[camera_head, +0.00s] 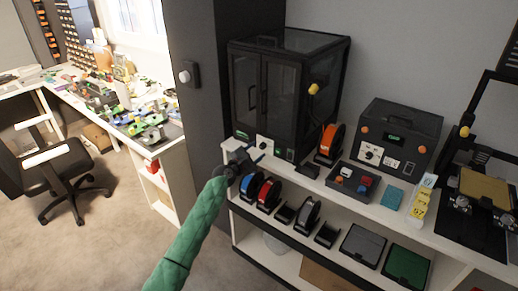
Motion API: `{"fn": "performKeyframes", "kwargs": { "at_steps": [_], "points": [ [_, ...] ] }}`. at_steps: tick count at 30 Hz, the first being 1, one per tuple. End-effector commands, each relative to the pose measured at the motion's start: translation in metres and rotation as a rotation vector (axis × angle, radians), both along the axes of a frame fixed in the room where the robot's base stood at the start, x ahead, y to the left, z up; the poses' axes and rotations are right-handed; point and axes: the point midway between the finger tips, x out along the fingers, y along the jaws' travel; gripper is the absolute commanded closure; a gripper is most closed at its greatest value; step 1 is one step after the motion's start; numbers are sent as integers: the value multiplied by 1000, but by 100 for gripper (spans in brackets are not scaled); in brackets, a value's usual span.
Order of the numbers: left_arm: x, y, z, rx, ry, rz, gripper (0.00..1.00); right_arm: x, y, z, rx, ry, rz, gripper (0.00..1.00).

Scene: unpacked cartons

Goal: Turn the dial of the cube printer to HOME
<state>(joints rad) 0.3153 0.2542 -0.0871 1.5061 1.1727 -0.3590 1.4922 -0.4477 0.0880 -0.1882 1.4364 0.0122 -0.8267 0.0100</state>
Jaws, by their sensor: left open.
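The cube printer (278,100) is a tall black enclosure with glass doors, at the left end of the white bench. On its lower front is a small white panel with a dark dial (262,142); the dial's setting is too small to read. My left gripper (254,156) is open, just below and left of that panel, near the bench's front edge. The picture does not show clear contact with the dial. The green sleeve of my left arm reaches up from the bottom. My right gripper is out of view.
Several spools and bins fill the shelf below.

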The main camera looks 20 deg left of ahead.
Motion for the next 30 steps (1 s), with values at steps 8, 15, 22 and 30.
{"fn": "performKeyframes", "kwargs": {
  "at_steps": [8, 15, 22, 30],
  "points": [
    [21, -8, 0, 0, 0, 0, 52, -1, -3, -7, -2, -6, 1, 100],
    [22, -8, 0, 0, -1, -1, 52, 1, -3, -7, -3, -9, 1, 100],
    [22, -8, 0, 0, 0, 0, 85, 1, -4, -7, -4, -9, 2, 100],
    [22, -8, -1, 11, -3, -1, 96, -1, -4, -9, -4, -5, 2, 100]
  ]
}}
